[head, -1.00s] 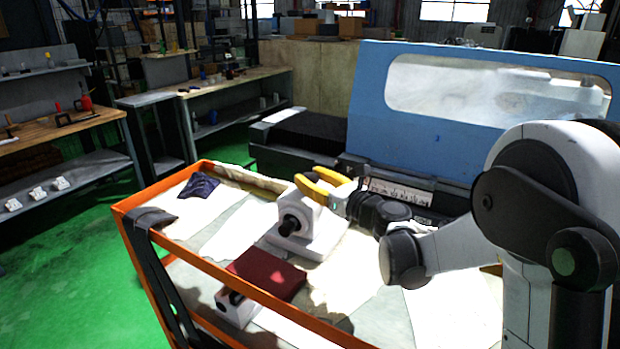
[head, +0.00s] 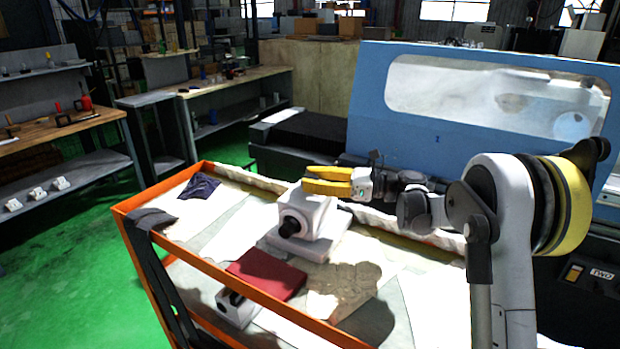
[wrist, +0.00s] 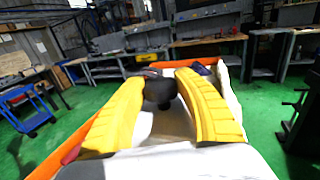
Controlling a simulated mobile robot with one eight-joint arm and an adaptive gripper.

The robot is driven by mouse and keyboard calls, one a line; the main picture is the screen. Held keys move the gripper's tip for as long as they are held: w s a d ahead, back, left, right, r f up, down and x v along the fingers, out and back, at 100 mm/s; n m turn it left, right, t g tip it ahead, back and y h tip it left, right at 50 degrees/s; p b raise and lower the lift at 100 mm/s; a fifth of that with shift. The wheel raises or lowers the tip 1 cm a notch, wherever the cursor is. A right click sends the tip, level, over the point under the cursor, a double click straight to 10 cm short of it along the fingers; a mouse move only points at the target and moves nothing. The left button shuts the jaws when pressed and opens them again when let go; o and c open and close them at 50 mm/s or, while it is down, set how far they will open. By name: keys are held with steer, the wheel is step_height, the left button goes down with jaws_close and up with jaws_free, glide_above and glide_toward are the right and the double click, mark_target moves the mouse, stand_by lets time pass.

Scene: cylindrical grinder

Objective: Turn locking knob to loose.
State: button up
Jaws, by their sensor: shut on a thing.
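My gripper (head: 310,180) has yellow fingers and lies level at the top of a white housing (head: 318,212) on the orange-railed cart. In the wrist view, the fingers (wrist: 160,85) are on either side of a dark round knob (wrist: 159,93) and are shut on it. This looks like the locking knob; its marking and turn position cannot be read. In the head view, the fingers hide whatever is between them. A separate black knob (head: 291,226) is on the front face of the housing.
The cart's orange rail (head: 200,256) runs in front of the housing. A dark red block (head: 265,273) and dark cloths (head: 199,187) lie on the cart. The blue machine cover (head: 365,120) stands behind my arm. Open green floor (head: 70,270) is at left.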

steer(key=shift+n+g+y, duration=0.3)
steer(key=shift+n+g, duration=0.7)
steer(key=shift+g, duration=0.6)
steer(key=o, duration=1.2)
steer(key=shift+d, duration=0.1)
steer(key=d, duration=1.1)
steer(key=shift+s+d, duration=0.35)
steer(key=shift+d, duration=0.05)
